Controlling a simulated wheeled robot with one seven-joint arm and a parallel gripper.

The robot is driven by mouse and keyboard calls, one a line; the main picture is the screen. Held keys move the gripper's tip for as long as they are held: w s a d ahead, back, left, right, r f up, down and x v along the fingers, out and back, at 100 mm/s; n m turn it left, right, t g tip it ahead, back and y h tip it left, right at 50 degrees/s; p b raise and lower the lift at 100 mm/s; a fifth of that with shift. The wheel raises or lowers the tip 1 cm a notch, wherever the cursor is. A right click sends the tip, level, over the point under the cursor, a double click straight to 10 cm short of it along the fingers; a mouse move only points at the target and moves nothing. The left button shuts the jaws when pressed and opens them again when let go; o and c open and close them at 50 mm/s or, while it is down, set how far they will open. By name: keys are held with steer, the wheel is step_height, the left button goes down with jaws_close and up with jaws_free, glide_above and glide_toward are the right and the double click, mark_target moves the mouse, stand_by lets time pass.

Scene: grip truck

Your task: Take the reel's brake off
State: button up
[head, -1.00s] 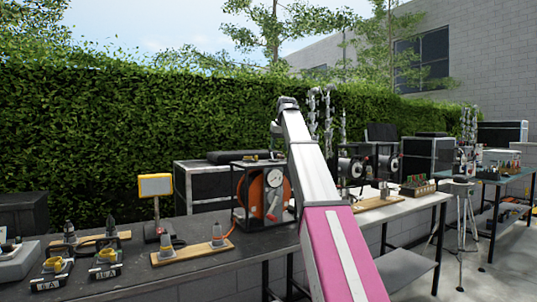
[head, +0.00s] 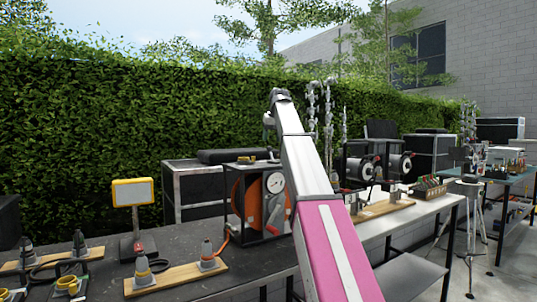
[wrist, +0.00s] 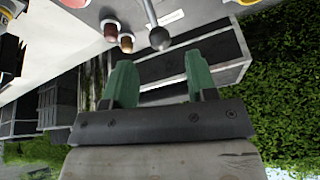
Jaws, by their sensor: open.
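The reel (head: 249,199) is an orange disc in a black box frame on the dark bench in the head view. A grey ball-ended lever (wrist: 159,38) stands just beyond the fingertips, roughly in line with the gap, and not held. I cannot tell for sure whether it is the reel's brake. In the head view my gripper's fingers do not show clearly beyond my raised arm.
Two brownish round fittings (wrist: 127,43) sit beside the ball lever. On the dark bench (head: 185,235) stand a yellow-framed panel (head: 133,191) and a wooden board (head: 176,279) with plugs. Two dark spools (head: 358,168) stand on the lighter bench to the right.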

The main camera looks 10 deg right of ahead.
mark_target(270, 148)
steer(key=x, duration=0.8)
jaws_close()
